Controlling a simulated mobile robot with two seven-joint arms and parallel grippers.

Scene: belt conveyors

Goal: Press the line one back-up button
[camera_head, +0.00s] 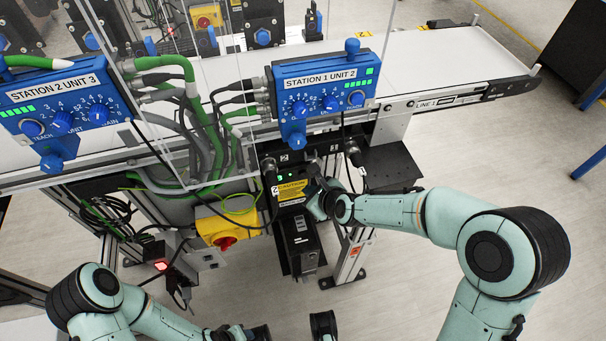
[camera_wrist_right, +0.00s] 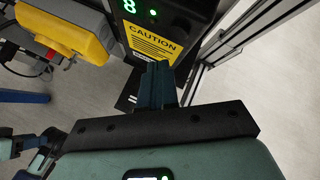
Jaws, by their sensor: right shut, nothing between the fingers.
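My right gripper (camera_head: 314,186) is shut and empty. It is at the front of a black drive unit (camera_head: 301,228) below the conveyor, beside its yellow CAUTION label (camera_head: 291,190). In the right wrist view the closed fingers (camera_wrist_right: 157,82) point up at the lower part of the same CAUTION label (camera_wrist_right: 150,42). The fingertips overlap it, and I cannot tell whether they touch. A green lit display (camera_wrist_right: 130,7) shows above the label. The conveyor rail carries a LINE 1 plate (camera_head: 436,103). I cannot make out a button marked back-up. My left gripper's fingers are not visible.
A yellow box with a red knob (camera_head: 225,237) hangs left of the drive unit. Blue control boxes, STATION 1 UNIT 2 (camera_head: 318,97) and STATION 2 UNIT 3 (camera_head: 63,103), stand above. Cables hang around the unit, and an aluminium leg (camera_head: 352,258) stands to its right.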

